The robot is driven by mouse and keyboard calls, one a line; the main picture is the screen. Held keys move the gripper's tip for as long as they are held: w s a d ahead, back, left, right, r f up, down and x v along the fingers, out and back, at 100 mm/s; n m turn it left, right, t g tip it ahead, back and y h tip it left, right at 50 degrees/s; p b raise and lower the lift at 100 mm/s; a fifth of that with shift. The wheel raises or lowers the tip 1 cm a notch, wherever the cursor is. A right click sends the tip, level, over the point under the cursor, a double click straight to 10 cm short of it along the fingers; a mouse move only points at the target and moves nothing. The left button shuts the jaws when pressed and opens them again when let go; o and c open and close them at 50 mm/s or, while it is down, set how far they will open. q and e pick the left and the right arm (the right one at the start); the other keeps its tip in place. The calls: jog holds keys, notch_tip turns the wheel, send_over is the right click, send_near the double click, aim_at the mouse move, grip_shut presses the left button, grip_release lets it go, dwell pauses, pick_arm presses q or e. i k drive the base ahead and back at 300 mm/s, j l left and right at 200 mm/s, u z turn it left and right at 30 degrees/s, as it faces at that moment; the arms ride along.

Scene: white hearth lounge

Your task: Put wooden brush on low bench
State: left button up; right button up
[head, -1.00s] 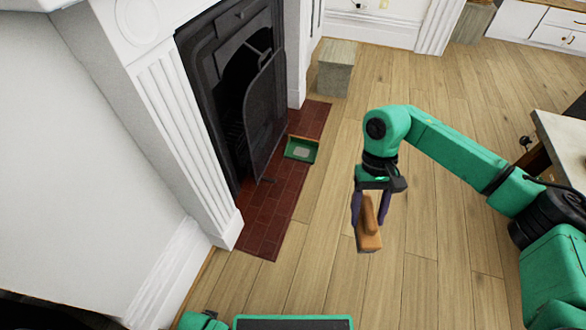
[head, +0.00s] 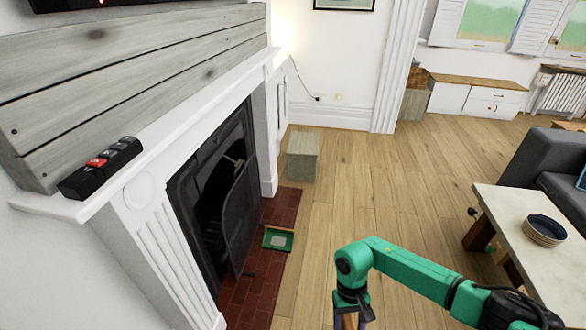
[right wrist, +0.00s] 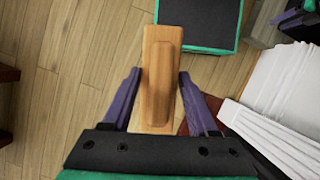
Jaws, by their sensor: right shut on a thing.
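The wooden brush (right wrist: 160,75) is a long tan block with a raised handle, seen in the right wrist view. My right gripper (right wrist: 158,88) is shut on it, one purple finger on each side. In the head view my right gripper (head: 350,320) is at the bottom edge, and the brush is mostly cut off. A low grey wooden bench (head: 303,155) stands on the floor past the fireplace, well beyond the gripper. Its top looks bare. Purple finger-like parts, seemingly my left gripper (right wrist: 290,18), show at the upper right of the right wrist view; their opening is unclear.
A green tray (head: 277,239) lies on the red brick hearth (head: 248,295) before the black fireplace (head: 215,195). A marble-topped table (head: 500,210) with a bowl (head: 545,230) stands at the right, near a grey sofa (head: 560,160). The wooden floor between is clear.

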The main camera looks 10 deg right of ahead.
aim_at(303, 149)
jog(key=i+l+z, duration=0.3)
jog(key=i, duration=0.35)
jog(key=i+l+z, duration=0.3)
jog(key=i, duration=0.35)
jog(key=i+z, duration=0.3)
jog(key=i, duration=0.35)
jog(key=i+u, duration=0.45)
jog(key=i+l+u, duration=0.3)
jog(key=u, duration=0.15)
jog(key=i+l+u, duration=0.65)
jog(key=u, duration=0.2)
jog(key=i+l+u, duration=0.15)
jog(key=l+u, duration=0.25)
jog(key=i+l+u, duration=0.1)
jog(key=l+u, duration=1.15)
jog(key=i, duration=0.05)
